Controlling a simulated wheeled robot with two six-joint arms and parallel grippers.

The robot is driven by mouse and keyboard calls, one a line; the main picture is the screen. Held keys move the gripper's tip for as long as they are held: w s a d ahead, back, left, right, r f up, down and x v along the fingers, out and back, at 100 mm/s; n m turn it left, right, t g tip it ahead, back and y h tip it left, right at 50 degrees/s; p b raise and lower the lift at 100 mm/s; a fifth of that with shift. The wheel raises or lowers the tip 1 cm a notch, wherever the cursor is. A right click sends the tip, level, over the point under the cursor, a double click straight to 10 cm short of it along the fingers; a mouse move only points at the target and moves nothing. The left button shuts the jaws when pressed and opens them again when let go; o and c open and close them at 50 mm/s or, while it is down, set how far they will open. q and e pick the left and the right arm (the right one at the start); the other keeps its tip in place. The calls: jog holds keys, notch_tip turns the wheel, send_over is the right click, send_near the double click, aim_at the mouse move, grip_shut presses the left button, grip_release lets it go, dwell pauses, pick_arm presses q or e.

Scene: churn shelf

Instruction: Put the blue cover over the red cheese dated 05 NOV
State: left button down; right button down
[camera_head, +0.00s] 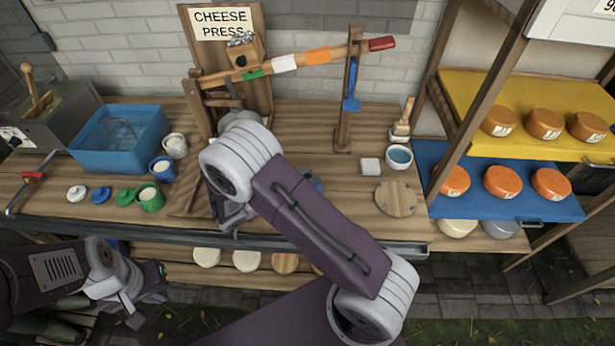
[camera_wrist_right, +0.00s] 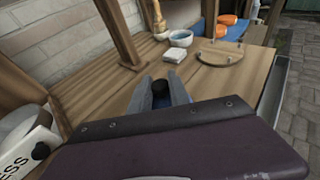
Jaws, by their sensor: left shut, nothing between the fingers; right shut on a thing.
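Orange-red cheeses (camera_head: 502,182) stand in a row on the blue shelf (camera_head: 480,210) at the right, with small white labels too small to read. Two of them also show in the right wrist view (camera_wrist_right: 228,20). My right gripper (camera_wrist_right: 160,92) is shut on a dark round knob (camera_wrist_right: 160,88) above the wooden bench. Some blue shows under the fingers, and a small blue piece (camera_head: 315,182) shows behind my right arm in the head view; it appears to be the blue cover, mostly hidden. My left gripper (camera_head: 145,290) is shut and empty at the lower left, off the bench front.
Brown cheeses (camera_head: 545,123) sit on the yellow shelf (camera_head: 470,90) above. A slanted post (camera_head: 485,85) stands before the shelves. A round board (camera_head: 396,198), white block (camera_head: 370,166) and bowl (camera_head: 399,157) lie right of my arm. The cheese press (camera_head: 235,60) stands behind.

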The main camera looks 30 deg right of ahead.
jog(key=c, duration=1.1)
grip_release()
jog(key=shift+c, duration=0.2)
jog(key=v, duration=0.9)
jog(key=shift+b, duration=0.3)
